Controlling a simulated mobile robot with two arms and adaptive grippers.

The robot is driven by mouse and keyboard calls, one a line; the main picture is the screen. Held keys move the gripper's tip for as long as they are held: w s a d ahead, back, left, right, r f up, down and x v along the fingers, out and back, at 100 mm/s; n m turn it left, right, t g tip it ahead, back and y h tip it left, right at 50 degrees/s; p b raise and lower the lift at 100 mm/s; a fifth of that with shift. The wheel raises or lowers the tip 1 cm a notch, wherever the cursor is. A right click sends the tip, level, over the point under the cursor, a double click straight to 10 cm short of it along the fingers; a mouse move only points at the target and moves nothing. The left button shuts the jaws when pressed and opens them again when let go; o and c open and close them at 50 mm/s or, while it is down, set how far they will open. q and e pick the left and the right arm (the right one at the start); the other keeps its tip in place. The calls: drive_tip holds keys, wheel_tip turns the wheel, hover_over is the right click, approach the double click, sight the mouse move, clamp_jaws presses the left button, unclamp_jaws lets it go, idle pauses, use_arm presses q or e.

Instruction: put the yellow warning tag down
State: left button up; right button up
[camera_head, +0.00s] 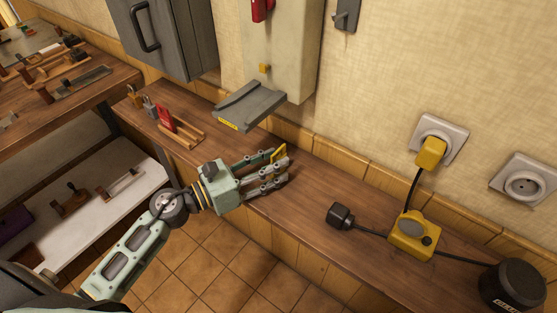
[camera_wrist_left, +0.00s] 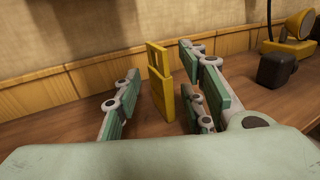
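The yellow warning tag (camera_wrist_left: 161,88) stands upright between the spread fingers of my left gripper (camera_wrist_left: 160,95) in the left wrist view. A gap shows between the tag and the left finger; the right fingers are close to its other side. In the head view the tag (camera_head: 278,153) shows as a small yellow piece at the fingertips of my left gripper (camera_head: 276,170), low over the wooden counter (camera_head: 310,190). Whether its lower edge touches the counter is unclear. My right gripper is not in view.
A grey press ledge (camera_head: 250,104) juts from the wall unit behind the gripper. A black plug (camera_head: 340,215), a yellow switch box (camera_head: 413,236) and a black canister (camera_head: 512,285) lie to the right. Counter is clear between gripper and plug.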

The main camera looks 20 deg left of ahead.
use_arm(q)
drive_tip(key=shift+c, duration=0.2)
clamp_jaws()
idle(0.4)
